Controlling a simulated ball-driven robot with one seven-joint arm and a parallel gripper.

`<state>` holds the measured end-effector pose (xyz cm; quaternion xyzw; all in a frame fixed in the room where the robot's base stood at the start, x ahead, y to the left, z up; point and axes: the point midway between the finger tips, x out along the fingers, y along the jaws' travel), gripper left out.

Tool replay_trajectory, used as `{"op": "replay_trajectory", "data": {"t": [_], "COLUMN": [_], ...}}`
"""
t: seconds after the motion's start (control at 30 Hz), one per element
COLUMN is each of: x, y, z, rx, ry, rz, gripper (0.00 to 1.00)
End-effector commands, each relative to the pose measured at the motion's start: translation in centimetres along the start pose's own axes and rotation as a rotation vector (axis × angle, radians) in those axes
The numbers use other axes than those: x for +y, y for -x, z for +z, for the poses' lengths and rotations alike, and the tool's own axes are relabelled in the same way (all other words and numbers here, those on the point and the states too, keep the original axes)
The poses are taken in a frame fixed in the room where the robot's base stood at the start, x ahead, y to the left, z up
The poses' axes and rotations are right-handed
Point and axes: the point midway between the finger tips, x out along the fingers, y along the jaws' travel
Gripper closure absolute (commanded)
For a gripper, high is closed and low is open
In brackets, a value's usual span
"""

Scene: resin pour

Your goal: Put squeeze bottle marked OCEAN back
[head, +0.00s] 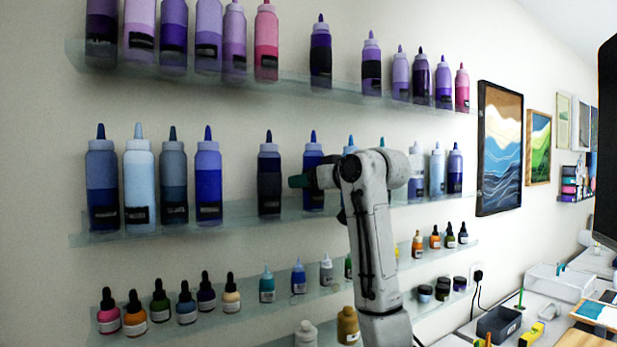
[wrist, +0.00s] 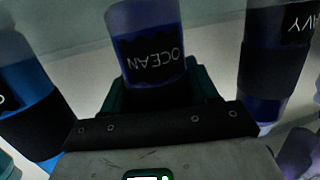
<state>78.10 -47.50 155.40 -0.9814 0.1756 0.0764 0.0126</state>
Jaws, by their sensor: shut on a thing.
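The squeeze bottle marked OCEAN (wrist: 150,45) is blue with a dark label and appears upside down in the wrist view. My gripper (wrist: 160,92) has its dark green fingers on either side of it and is shut on it. In the head view the bottle (head: 313,160) is upright at the middle shelf (head: 240,217), in line with its neighbours. My gripper (head: 303,181) reaches it from the right, partly covering it. I cannot tell whether its base touches the shelf.
A dark bottle with a label ending in "AVY" (wrist: 275,70) stands close on one side. A brighter blue bottle (wrist: 30,100) stands on the other. Purple and pink bottles (head: 266,45) line the upper shelf. Small dropper bottles (head: 160,300) fill the lower shelf.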

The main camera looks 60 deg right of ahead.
Motion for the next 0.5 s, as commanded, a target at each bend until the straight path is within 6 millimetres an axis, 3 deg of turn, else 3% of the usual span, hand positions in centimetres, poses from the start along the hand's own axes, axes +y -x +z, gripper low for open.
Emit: {"op": "replay_trajectory", "data": {"t": [0.43,0.47,0.5], "x": [0.01,0.02,0.02], "y": [-0.12,-0.12,-0.12], "z": [0.48,0.41,0.4], "rx": [0.002,0.001,0.001], "ry": [0.0,0.0,0.0], "rz": [0.0,0.0,0.0], "gripper": [0.7,0.38,0.34]}}
